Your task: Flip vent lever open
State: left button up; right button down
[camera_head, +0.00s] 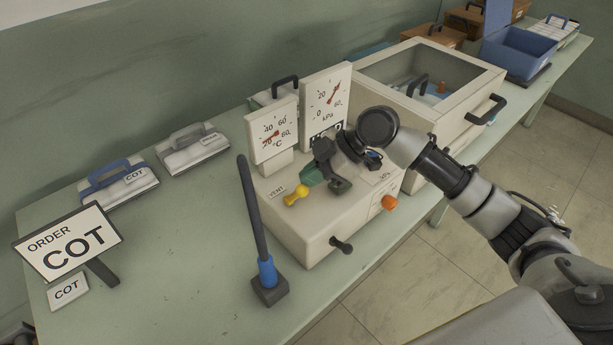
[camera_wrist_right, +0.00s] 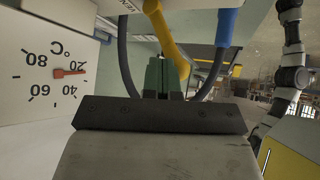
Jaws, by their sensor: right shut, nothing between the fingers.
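The yellow vent lever (camera_head: 296,196) is on top of the cream machine box (camera_head: 315,222), just beside the VENT label (camera_head: 277,191). Its yellow end points to the front left. My right gripper (camera_head: 308,178) is shut and empty, with its green fingertips just behind the lever. In the right wrist view the green fingers (camera_wrist_right: 157,78) are together, and the yellow lever (camera_wrist_right: 164,38) passes close to their tips. I cannot tell whether they touch. My gripper and wrist hide part of the box top. My left gripper is not in view.
A temperature gauge (camera_head: 273,130) and a kPa gauge (camera_head: 326,98) stand at the back of the box. A black rod with a blue sleeve (camera_head: 267,271) stands in front. An orange knob (camera_head: 390,203) and black knob (camera_head: 342,246) are on the box front.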

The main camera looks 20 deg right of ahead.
jog(key=s+f+t+b, duration=0.1)
jog(key=b, duration=0.2)
jog(key=s+f+n+t+y+b, duration=0.1)
jog(key=f+b, duration=0.1)
jog(key=b, duration=0.1)
jog(key=shift+s+d+t+y+b, duration=0.2)
jog(key=shift+d+t+y+b, duration=0.1)
jog(key=shift+d+t, duration=0.1)
jog(key=shift+r+p, duration=0.6)
jog(key=shift+s+d+r, duration=0.15)
jog(key=shift+s+d, duration=0.1)
jog(key=shift+s, duration=0.45)
